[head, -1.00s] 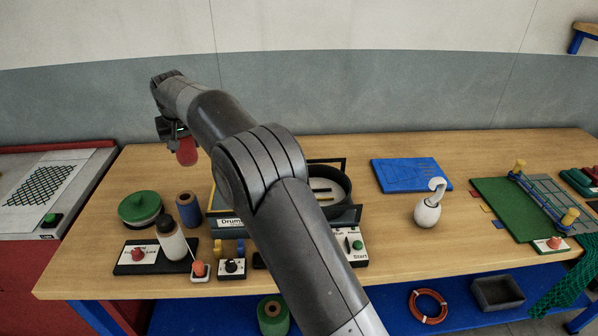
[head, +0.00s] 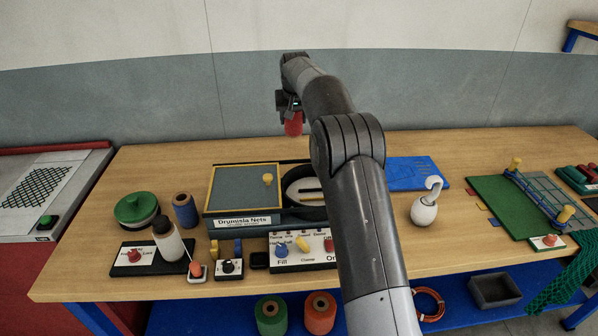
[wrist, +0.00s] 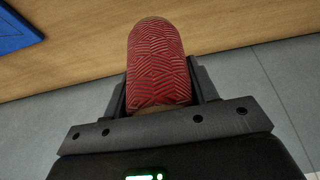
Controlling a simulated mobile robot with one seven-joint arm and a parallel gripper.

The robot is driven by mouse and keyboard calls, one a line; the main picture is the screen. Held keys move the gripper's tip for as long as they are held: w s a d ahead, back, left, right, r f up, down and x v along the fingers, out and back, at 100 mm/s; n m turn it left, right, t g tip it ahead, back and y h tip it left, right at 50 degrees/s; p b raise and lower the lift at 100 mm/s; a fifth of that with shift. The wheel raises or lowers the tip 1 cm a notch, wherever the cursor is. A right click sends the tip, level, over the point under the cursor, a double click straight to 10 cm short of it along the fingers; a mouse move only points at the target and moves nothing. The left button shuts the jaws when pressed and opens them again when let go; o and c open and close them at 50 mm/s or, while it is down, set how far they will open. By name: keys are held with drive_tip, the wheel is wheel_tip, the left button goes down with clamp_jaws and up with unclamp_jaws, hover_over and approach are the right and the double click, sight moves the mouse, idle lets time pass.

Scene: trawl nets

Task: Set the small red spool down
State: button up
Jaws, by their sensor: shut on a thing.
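The small red spool (head: 293,124) hangs from my gripper (head: 290,108) in the head view, in the air above the back of the table, behind the drum unit. In the wrist view the spool (wrist: 160,65) shows red patterned winding and sits between the two fingers of my gripper (wrist: 163,92). The jaws are shut on it. Its lower end is clear of the table. The wooden tabletop (wrist: 75,65) shows beyond it in the wrist view.
The drum unit (head: 240,222) with a yellow-edged lid stands below and in front. A blue spool (head: 185,210), a green-lidded tin (head: 136,208) and a white bottle (head: 168,240) stand left. A blue board (head: 418,172) lies right. The back-left tabletop is bare.

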drive_tip(key=shift+w+d, duration=0.1)
drive_tip(key=shift+d, duration=0.85)
drive_tip(key=shift+a+f, duration=0.1)
drive_tip(key=shift+f, duration=7.45)
drive_tip(key=o, duration=1)
drive_tip(key=shift+f, duration=0.15)
